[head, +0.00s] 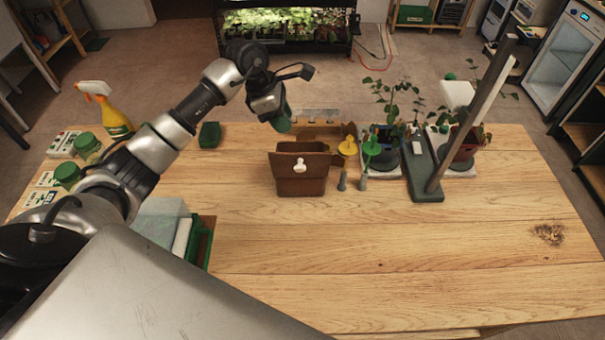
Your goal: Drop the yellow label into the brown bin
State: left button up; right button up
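The yellow label (348,146) has a round head on a thin stem and stands upright in a small grey holder, just right of the brown bin. The brown bin (301,185) stands on the table near its back middle, with a white knob on its front; its inside is mostly hidden. My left gripper (281,120) hangs above and behind the bin, left of the yellow label and apart from it. Something dark green shows at its fingertips; I cannot tell whether that is part of the fingers or a held thing. My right gripper is out of view.
A similar green label (371,148) stands beside the yellow one. Potted plants (385,135) and a grey-green stand with a tilted post (425,170) are further right. A spray bottle (113,115) and green-lidded jars (68,174) are at left. The front middle table is clear.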

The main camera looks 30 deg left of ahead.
pick_arm(q)
jog(key=b+v, duration=0.1)
jog(key=v, duration=0.4)
jog(key=shift+r, duration=0.1)
